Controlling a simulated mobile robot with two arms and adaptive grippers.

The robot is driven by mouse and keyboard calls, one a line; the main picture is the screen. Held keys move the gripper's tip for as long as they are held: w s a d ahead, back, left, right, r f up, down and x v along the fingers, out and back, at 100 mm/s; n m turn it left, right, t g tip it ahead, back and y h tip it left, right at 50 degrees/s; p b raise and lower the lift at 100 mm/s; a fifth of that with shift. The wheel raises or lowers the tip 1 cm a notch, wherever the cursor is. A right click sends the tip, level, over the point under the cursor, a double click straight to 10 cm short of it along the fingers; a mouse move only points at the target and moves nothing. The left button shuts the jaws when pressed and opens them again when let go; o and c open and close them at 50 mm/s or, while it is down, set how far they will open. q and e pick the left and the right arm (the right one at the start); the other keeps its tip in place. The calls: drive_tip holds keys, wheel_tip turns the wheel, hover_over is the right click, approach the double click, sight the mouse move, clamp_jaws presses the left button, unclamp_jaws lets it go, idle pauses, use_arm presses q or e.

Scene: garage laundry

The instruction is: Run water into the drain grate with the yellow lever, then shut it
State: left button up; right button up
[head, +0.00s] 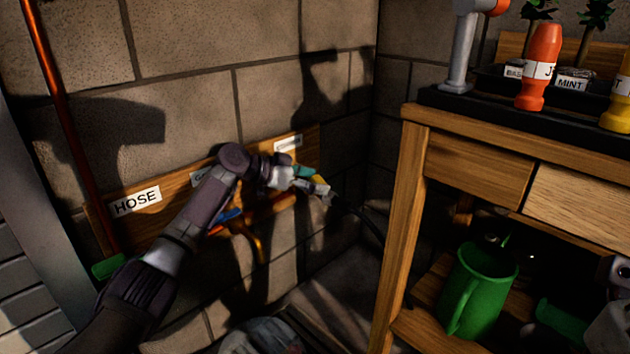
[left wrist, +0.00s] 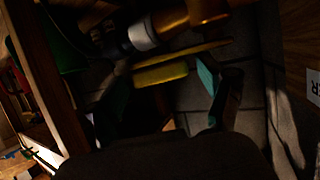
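The yellow lever (head: 319,185) sits at the right end of a wooden wall board (head: 180,191), partly hidden by my left gripper (head: 303,180). In the left wrist view the yellow lever (left wrist: 160,74) lies between the teal-padded fingers of my left gripper (left wrist: 165,92). The fingers stand apart, and I see no clear grip on the lever. A copper-coloured pipe with a white band (left wrist: 142,33) is just beyond it. I cannot make out the drain grate or any running water. My right gripper is not seen.
A blue lever (head: 230,215) and a copper spout (head: 257,243) are on the board beneath my left arm. A HOSE label (head: 135,201) is at its left. A wooden workbench (head: 400,230) stands close on the right, with a green mug (head: 483,292) on its lower shelf.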

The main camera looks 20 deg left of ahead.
use_arm(q)
drive_tip(key=shift+r, duration=0.1)
drive_tip(key=shift+s+a+r, duration=0.15)
drive_tip(key=shift+s+a, duration=0.05)
drive_tip(key=shift+a, duration=0.15)
drive_tip(key=v, duration=0.6)
drive_tip(key=shift+s+a, duration=0.15)
drive_tip(key=shift+s, duration=0.1)
